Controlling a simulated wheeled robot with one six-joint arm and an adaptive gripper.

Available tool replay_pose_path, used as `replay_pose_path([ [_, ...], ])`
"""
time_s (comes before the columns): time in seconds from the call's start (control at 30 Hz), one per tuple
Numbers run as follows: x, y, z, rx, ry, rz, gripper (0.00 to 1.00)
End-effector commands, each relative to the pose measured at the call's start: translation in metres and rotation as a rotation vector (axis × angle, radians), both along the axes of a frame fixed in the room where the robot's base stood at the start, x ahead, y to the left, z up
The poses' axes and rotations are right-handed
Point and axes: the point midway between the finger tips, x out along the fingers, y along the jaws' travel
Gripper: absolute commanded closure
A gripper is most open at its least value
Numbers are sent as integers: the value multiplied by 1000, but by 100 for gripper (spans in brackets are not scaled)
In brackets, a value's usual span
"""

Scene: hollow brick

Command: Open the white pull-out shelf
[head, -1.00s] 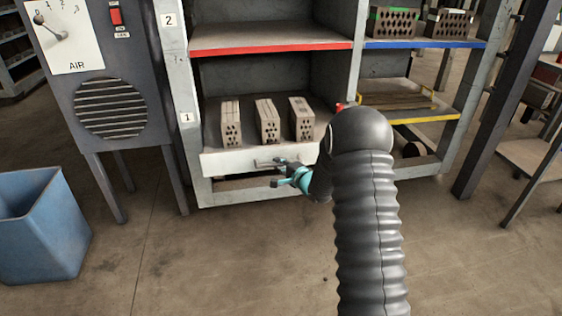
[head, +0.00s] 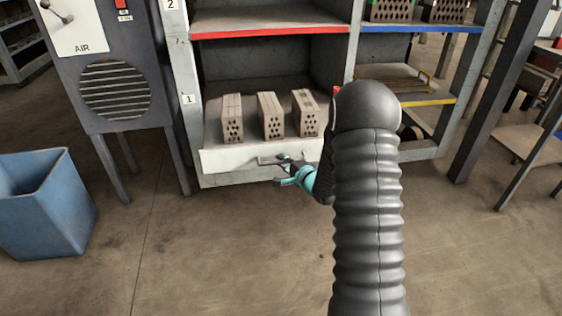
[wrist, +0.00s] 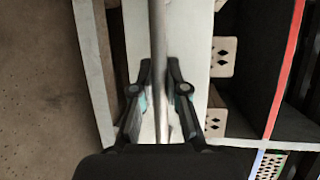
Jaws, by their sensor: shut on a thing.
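A grey bar handle (head: 266,160) is fixed to this front; in the wrist view the bar (wrist: 158,35) runs between my fingers. My gripper (head: 282,168) is shut on the handle, with one finger on each side in the wrist view (wrist: 160,78). My arm hides the shelf's right end in the head view.
Three hollow bricks, left (head: 232,118), middle (head: 271,116) and right (head: 307,114), stand on the shelf. A blue bin (head: 45,205) and a grey air cabinet (head: 115,90) are at the left. The floor (head: 215,250) before the rack is clear.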

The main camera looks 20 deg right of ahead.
Motion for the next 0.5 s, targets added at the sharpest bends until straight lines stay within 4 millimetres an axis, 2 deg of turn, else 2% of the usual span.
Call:
replay_pose_path([
  [0.07, 0, 1, -1, -1, 2, 4, 100],
  [0.1, 0, 1, -1, -1, 2, 4, 82],
  [0.2, 0, 1, -1, -1, 2, 3, 61],
  [0.5, -1, -1, 0, 0, 1, 0, 61],
])
